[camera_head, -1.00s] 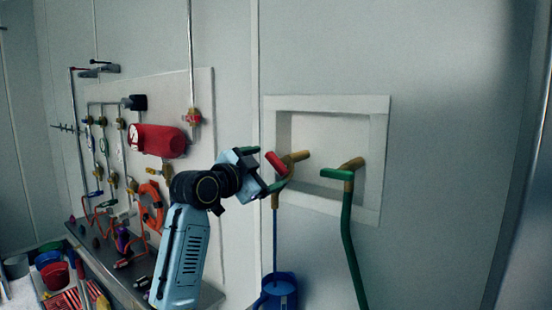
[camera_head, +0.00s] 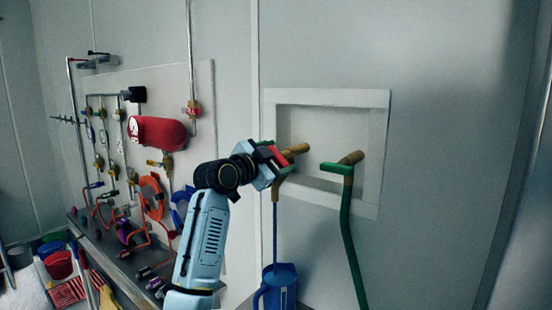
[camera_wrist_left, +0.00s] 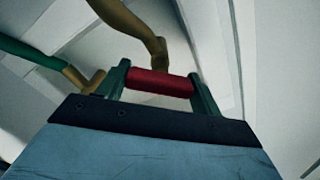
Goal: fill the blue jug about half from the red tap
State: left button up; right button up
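The red tap has a red handle (camera_head: 279,156) and a brass body (camera_head: 296,150) in the wall recess. My left gripper (camera_head: 274,158) is at this handle, its green fingers apart. In the left wrist view the red handle (camera_wrist_left: 160,83) spans the gap between the two fingertips (camera_wrist_left: 160,90); I cannot tell whether they press on it. The blue jug (camera_head: 279,284) stands upright below the tap, its lower part cut off by the picture edge. A thin blue line (camera_head: 275,232) runs from the tap down to the jug. The jug's fill level is hidden. My right gripper is not in view.
A green-handled tap (camera_head: 337,168) with a green hose (camera_head: 348,240) is just right of the red tap. A panel of pipes and valves with a red cylinder (camera_head: 157,133) is at the left above a bench. Buckets (camera_head: 58,265) stand at the lower left. The wall at the right is bare.

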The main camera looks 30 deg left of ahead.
pick_arm(q)
jog(key=shift+c, duration=0.7)
jog(key=shift+n, duration=0.4)
jog(key=n, duration=0.3)
jog(key=shift+f, duration=0.1)
jog(key=shift+n, duration=2.1)
jog(key=o, duration=1)
